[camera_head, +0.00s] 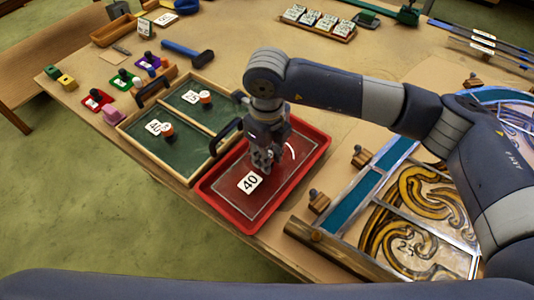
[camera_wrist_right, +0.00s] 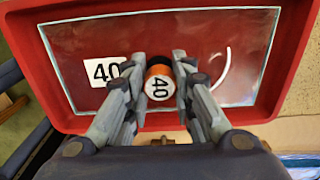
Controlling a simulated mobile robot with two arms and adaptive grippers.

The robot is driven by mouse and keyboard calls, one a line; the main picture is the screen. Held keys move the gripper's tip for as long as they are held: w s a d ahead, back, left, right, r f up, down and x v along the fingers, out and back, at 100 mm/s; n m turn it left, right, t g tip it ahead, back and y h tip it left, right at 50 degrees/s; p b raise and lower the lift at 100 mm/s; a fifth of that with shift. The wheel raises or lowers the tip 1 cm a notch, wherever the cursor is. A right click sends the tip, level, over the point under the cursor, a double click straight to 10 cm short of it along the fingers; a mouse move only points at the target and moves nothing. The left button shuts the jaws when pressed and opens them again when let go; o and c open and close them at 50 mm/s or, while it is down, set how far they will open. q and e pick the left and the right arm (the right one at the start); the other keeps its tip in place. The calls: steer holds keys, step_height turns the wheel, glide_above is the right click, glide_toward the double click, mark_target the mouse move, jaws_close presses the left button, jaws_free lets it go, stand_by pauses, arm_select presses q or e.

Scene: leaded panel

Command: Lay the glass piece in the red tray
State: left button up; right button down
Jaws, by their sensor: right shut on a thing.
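The glass piece (camera_wrist_right: 90,40) is a clear, nearly rectangular pane with pale edges, a white 40 label and a white curved mark. It lies flat within the outline of the red tray (camera_head: 207,186), in it or just over its floor; I cannot tell whether it touches. My right gripper (camera_head: 262,165) points down over the tray's middle. In the head view the gripper hides this knob. My left gripper is out of view.
Left of the tray is a green two-part tray (camera_head: 145,144) holding labelled knobs and black handles. The leaded panel (camera_head: 400,215) lies to the right, with wooden blocks (camera_head: 319,202) along its edge. A blue hammer (camera_head: 188,53) and small coloured blocks lie further back.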

steer(key=shift+f+b, duration=0.15)
steer(key=shift+b, duration=0.4)
stand_by(0.8)
steer(key=c, duration=1.3)
jaws_free()
steer(key=shift+r+p, duration=1.25)
steer(key=shift+r, duration=2.25)
steer(key=shift+s+f, duration=0.1)
